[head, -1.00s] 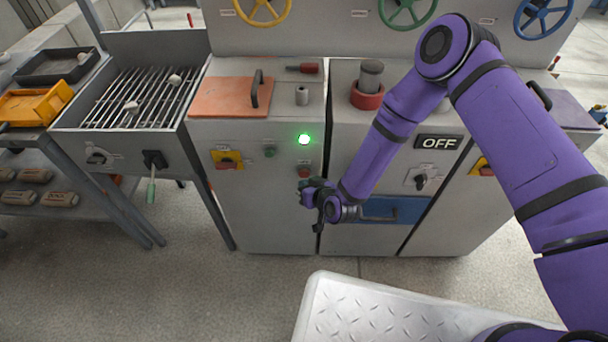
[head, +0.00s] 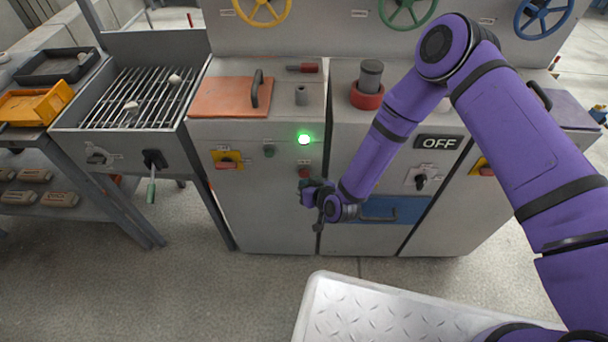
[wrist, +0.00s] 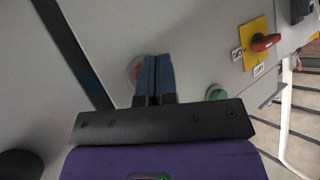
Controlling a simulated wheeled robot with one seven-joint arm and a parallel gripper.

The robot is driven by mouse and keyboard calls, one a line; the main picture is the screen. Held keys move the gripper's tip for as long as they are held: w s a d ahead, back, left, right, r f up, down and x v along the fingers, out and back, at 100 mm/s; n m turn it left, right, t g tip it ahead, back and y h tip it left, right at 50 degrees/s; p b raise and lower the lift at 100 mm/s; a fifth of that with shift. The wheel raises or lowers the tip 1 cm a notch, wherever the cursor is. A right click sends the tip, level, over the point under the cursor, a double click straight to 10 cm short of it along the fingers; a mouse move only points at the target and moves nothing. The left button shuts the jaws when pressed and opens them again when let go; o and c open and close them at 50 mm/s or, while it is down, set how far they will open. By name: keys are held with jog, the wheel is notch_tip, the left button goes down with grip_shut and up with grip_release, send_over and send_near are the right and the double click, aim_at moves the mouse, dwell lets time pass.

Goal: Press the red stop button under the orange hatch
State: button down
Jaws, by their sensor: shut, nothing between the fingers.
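The orange hatch (head: 232,97) lies flat on top of the left cabinet, with a dark handle at its right side. The red button (head: 304,171) is on the cabinet's front face below the hatch, under a lit green lamp (head: 304,139). My gripper (head: 306,185) is shut and empty just below the red button. In the wrist view the shut blue fingertips (wrist: 155,62) are in front of the red button (wrist: 134,71) and hide its right part. I cannot tell whether they touch it.
A dark green button (head: 269,151) and a red switch on a yellow plate (head: 227,160) are left of the red button. A blue drawer (head: 395,209) and an OFF display (head: 438,142) are on the cabinet to the right. A grill (head: 140,97) stands at left.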

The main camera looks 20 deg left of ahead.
jog(key=shift+w+a, duration=0.1)
jog(key=shift+w, duration=0.2)
jog(key=shift+w+a, duration=0.1)
jog(key=shift+w, duration=0.35)
dwell(0.8)
jog(key=shift+s, duration=0.1)
jog(key=shift+s+d, duration=0.2)
jog(key=shift+s, duration=0.55)
jog(key=s, duration=0.2)
jog(key=s+d, duration=0.1)
jog(key=s, duration=0.2)
jog(key=shift+d, duration=0.1)
dwell(0.4)
dwell(0.8)
